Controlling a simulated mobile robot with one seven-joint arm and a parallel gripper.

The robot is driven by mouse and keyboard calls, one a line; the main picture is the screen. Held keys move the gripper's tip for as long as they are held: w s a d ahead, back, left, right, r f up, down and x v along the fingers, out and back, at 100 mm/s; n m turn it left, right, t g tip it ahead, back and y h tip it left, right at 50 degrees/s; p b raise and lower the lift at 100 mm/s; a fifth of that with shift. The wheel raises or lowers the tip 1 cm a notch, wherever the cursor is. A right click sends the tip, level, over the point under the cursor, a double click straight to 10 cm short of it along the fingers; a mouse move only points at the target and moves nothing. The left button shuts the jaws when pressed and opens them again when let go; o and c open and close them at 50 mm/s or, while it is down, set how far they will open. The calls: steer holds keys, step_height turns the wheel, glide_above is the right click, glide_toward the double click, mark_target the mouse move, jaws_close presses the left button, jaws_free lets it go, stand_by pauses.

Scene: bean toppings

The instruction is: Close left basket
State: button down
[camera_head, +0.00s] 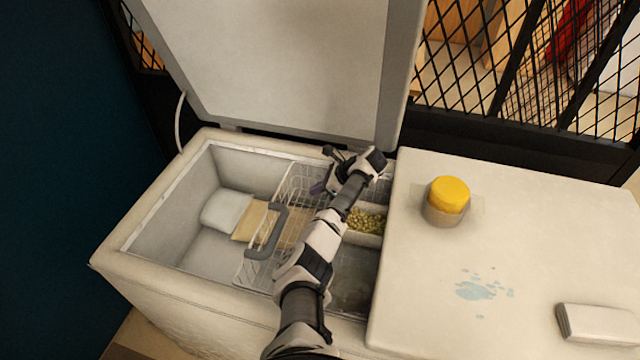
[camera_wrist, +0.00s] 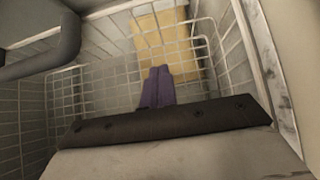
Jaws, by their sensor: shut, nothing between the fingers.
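The white wire basket (camera_head: 295,180) hangs inside the left half of a white chest freezer (camera_head: 150,290); its grey handle (camera_head: 268,235) stands at its left side. The left freezer lid (camera_head: 285,50) is raised upright. My gripper (camera_head: 322,178) is at the basket's right back part, over its interior; my arm hides part of the basket. In the wrist view, my gripper's purple fingertips (camera_wrist: 158,85) are together and empty above the basket's wire mesh (camera_wrist: 90,90), and the grey handle (camera_wrist: 40,50) crosses the upper left.
Beside the basket lie a white package (camera_head: 226,210) and a tan box (camera_head: 255,220). A container of green beans (camera_head: 366,222) sits to the right of my arm. The closed right lid (camera_head: 540,225) holds a yellow-capped jar (camera_head: 449,195), a blue spill (camera_head: 474,291) and a folded cloth (camera_head: 597,324).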

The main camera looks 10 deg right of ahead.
steer(key=b+x, duration=0.2)
steer(key=x, duration=0.1)
steer(key=b+x, duration=0.3)
steer(key=shift+d+f, duration=0.2)
steer(key=shift+d, duration=0.05)
steer(key=a, duration=0.1)
steer(key=w+a+b, duration=0.1)
steer(key=a, duration=0.1)
steer(key=shift+w+r, duration=0.1)
steer(key=shift+w+a+r+b, duration=0.15)
steer(key=shift+a+b, duration=0.15)
steer(key=shift+a, duration=0.1)
steer(key=shift+a, duration=0.1)
